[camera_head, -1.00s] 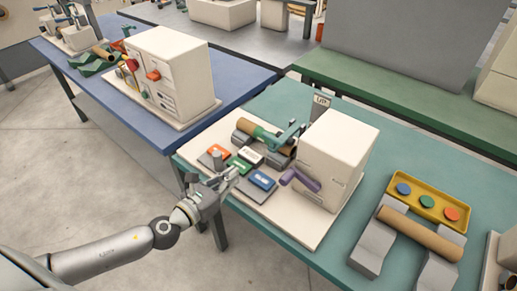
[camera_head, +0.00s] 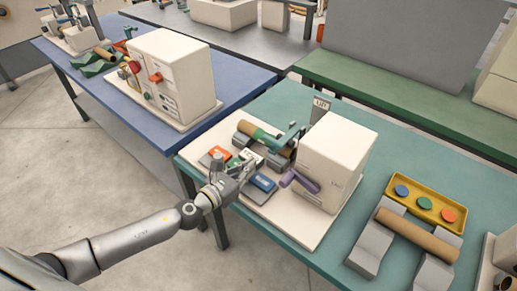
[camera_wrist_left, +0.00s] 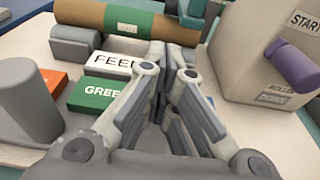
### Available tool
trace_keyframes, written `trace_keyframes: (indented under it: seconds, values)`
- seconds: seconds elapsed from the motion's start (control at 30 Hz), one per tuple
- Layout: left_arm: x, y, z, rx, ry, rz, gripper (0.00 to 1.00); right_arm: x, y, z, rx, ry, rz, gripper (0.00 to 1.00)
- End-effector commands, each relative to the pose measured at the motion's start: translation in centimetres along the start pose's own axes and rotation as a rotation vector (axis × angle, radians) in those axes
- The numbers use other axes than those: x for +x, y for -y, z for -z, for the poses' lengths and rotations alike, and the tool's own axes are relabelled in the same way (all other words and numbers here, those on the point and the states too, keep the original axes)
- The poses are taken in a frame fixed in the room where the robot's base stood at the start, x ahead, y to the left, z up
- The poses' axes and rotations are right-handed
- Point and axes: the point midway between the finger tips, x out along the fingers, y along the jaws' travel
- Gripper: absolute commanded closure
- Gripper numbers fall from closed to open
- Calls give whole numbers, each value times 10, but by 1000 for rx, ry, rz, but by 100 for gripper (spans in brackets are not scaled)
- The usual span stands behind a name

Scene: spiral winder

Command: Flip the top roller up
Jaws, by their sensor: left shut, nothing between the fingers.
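The winder stands on a cream base plate (camera_head: 310,236) on the teal table, with a white housing (camera_head: 337,150) at its right. A brown roller with a green band (camera_head: 262,137) lies at the back; it also shows at the top of the left wrist view (camera_wrist_left: 110,20). A green arm (camera_head: 291,136) reaches over it from the housing. A purple lever (camera_head: 298,181) sticks out of the housing's front; it shows at right in the wrist view (camera_wrist_left: 291,64). My left gripper (camera_head: 246,166) is shut and empty, above the labelled pads in front of the roller. My right gripper is not in view.
Orange (camera_head: 214,157), white, green and blue (camera_head: 262,183) pads lie on the plate, with a grey post beside them. At right are a cardboard tube (camera_head: 418,234) on grey blocks and a yellow tray (camera_head: 430,203) with coloured discs. A blue table (camera_head: 240,85) stands behind left.

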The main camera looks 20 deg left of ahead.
Motion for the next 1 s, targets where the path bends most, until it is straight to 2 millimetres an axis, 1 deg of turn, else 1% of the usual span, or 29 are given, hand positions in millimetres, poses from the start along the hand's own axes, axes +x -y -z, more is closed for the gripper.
trace_keyframes:
  seconds: [0.03,0.17,0.2,0.3,0.5,1.0]
  values:
    - [12,1,-4,-2,3,0,100,-4,0,0,0,0,0,60]
    - [37,1,-3,-3,3,1,100,-6,0,1,0,0,0,60]
    - [35,1,-13,0,1,2,100,-16,0,1,0,1,0,60]
    - [38,1,-25,0,1,2,100,-26,-1,2,-1,1,-1,60]
    - [41,1,-37,0,0,2,100,-36,-2,3,-1,0,-2,60]
    - [42,1,-39,-1,0,2,100,-38,-2,3,-1,0,-2,60]
